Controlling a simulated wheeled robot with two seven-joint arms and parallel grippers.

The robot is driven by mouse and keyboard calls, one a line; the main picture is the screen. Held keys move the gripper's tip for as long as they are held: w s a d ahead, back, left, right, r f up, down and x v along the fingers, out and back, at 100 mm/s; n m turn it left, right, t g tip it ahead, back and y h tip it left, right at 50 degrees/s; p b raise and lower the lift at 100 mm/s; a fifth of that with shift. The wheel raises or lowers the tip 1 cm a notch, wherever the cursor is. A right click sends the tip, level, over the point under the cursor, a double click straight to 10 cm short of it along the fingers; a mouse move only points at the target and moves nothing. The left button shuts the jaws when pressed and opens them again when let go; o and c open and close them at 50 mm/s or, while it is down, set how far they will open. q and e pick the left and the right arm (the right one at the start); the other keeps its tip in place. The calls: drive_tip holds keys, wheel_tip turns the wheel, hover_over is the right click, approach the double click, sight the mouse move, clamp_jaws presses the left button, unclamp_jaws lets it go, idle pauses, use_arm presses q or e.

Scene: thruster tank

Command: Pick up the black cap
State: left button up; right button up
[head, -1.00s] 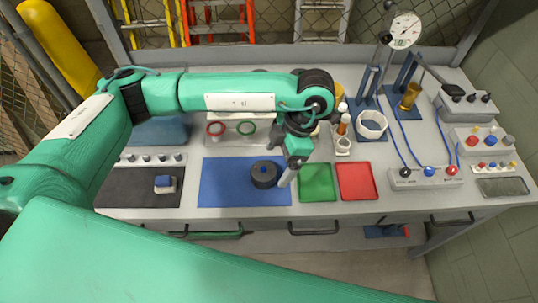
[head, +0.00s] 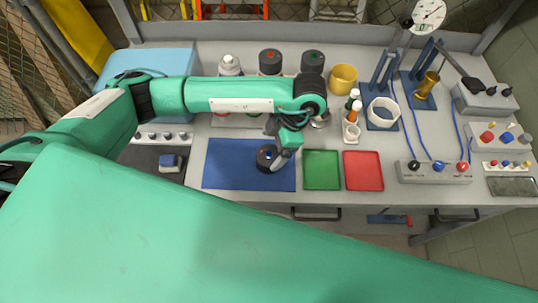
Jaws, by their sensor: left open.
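The black cap (head: 266,160) is a short round black piece with a bluish centre. It sits on the blue mat (head: 225,172) near its right side. My left gripper (head: 278,161) points down at the cap's right side, and its fingers overlap the cap's right edge in the head view. The gripper is open. I cannot tell whether a finger touches the cap. My right gripper is not in view.
A green tray (head: 321,170) and a red tray (head: 363,171) lie right of the mat. Dark-lidded containers (head: 270,62) and a yellow cup (head: 343,79) stand behind. A white ring (head: 383,112) stands at right. A light blue box (head: 150,65) is at back left.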

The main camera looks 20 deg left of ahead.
sight(270, 153)
use_arm(q)
drive_tip(key=shift+s+f, duration=0.1)
drive_tip(key=shift+f, duration=0.05)
drive_tip(key=shift+s+a+f+p, duration=0.1)
drive_tip(key=shift+f+p, duration=0.25)
drive_tip(key=shift+f, duration=0.4)
drive_tip(key=x, duration=0.2)
drive_tip(key=shift+f+p, duration=0.3)
drive_tip(key=shift+p, duration=0.05)
drive_tip(key=shift+s+a+f, duration=0.1)
drive_tip(key=shift+a+f, duration=0.1)
drive_tip(key=shift+f, duration=0.35)
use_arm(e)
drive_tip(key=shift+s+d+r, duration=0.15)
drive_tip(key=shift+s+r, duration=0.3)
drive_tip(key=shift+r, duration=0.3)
use_arm(q)
drive_tip(key=shift+c, duration=0.2)
drive_tip(key=c, duration=1)
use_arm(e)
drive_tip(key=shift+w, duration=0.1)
